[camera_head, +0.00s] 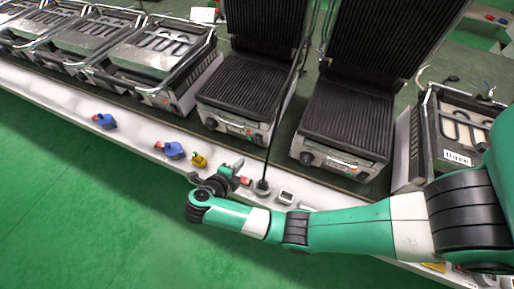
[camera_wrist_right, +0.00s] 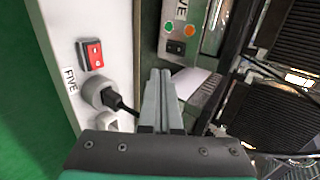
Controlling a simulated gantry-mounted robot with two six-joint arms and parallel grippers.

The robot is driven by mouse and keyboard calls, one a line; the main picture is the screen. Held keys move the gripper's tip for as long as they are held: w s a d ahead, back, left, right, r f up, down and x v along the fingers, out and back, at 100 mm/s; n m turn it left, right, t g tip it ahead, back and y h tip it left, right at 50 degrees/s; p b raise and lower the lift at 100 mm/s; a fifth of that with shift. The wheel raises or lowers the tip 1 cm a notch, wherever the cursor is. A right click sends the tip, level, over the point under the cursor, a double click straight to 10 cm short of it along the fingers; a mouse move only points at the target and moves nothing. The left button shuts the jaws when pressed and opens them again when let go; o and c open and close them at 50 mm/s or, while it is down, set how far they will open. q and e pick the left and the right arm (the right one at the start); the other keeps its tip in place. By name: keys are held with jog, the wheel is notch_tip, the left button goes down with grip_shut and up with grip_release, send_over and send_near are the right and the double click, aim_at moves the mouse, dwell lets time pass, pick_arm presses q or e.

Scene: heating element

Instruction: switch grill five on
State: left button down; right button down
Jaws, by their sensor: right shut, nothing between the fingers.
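In the right wrist view a red rocker switch (camera_wrist_right: 91,54) sits on the white panel edge above the printed label FIVE (camera_wrist_right: 71,80). A round socket with a plug (camera_wrist_right: 103,95) and black cord is just below it. My right gripper (camera_wrist_right: 159,76) is shut and empty, to the right of the switch and apart from it. In the head view my right gripper (camera_head: 236,166) is over the counter's front edge, beside the red switch (camera_head: 245,181) and the plug (camera_head: 262,186). The switch's rocker position is too small to tell. My left gripper is not in view.
Two open grills (camera_head: 245,88) (camera_head: 348,115) stand behind the edge, with a black cord rising between them. A panel with green and orange lights (camera_wrist_right: 168,27) shows in the wrist view.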

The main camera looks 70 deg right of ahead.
aim_at(258, 140)
jog(key=b+x, duration=0.5)
jog(key=x, duration=0.6)
jog(key=shift+a+f, duration=0.1)
jog(key=shift+a, duration=0.05)
jog(key=shift+d+b, duration=0.75)
jog(key=shift+d, duration=0.95)
